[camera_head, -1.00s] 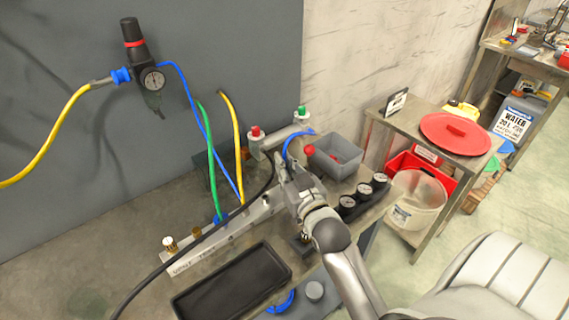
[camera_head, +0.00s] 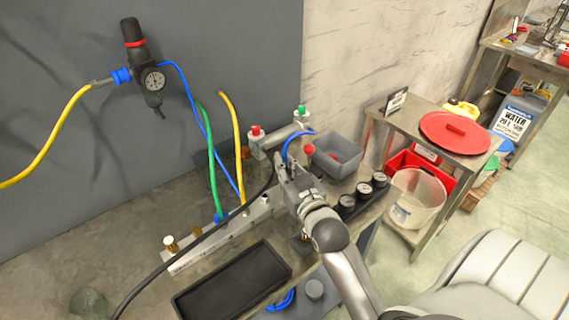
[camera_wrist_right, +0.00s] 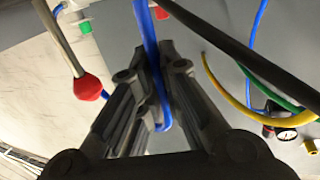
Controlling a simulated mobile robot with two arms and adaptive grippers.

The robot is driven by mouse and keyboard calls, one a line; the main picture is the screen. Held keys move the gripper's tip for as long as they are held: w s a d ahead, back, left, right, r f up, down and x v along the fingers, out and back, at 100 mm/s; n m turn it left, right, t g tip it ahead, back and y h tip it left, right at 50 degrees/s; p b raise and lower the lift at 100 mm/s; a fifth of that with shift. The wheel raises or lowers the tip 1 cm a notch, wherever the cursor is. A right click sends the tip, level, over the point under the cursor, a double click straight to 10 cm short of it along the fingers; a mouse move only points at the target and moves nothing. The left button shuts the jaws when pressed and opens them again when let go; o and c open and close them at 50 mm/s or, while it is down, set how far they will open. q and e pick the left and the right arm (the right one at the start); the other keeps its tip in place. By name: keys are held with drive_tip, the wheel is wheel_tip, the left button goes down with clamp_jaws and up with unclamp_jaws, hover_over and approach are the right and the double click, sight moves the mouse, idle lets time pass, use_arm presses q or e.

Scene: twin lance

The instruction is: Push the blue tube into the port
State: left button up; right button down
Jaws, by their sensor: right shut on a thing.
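The blue tube (camera_head: 290,145) arches from the red-and-green-capped fitting area down to my right gripper (camera_head: 284,172). In the right wrist view the blue tube (camera_wrist_right: 148,35) runs down between the fingers of my right gripper (camera_wrist_right: 155,62), which is shut on it, and a bent part of it shows lower between them. The grey manifold rail (camera_head: 208,248) lies under and to the left of the gripper. The port by the tube's end is hidden by the gripper, so I cannot tell whether the tube touches it. My left gripper is not in view.
A green tube (camera_head: 211,165) and a yellow tube (camera_head: 238,150) rise from the rail. A black cable (camera_head: 190,247) crosses over it. A grey bin (camera_head: 338,160), several black gauges (camera_head: 363,189) and a black tray (camera_head: 233,282) stand close by. A red-knobbed lever (camera_wrist_right: 87,87) is near the wrist.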

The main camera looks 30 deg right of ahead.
drive_tip(key=shift+f+b, duration=0.55)
drive_tip(key=shift+f, duration=0.65)
drive_tip(key=shift+f, duration=0.3)
drive_tip(key=c, duration=1.5)
unclamp_jaws()
wheel_tip(320, 180, up, 10)
drive_tip(key=shift+r, duration=0.1)
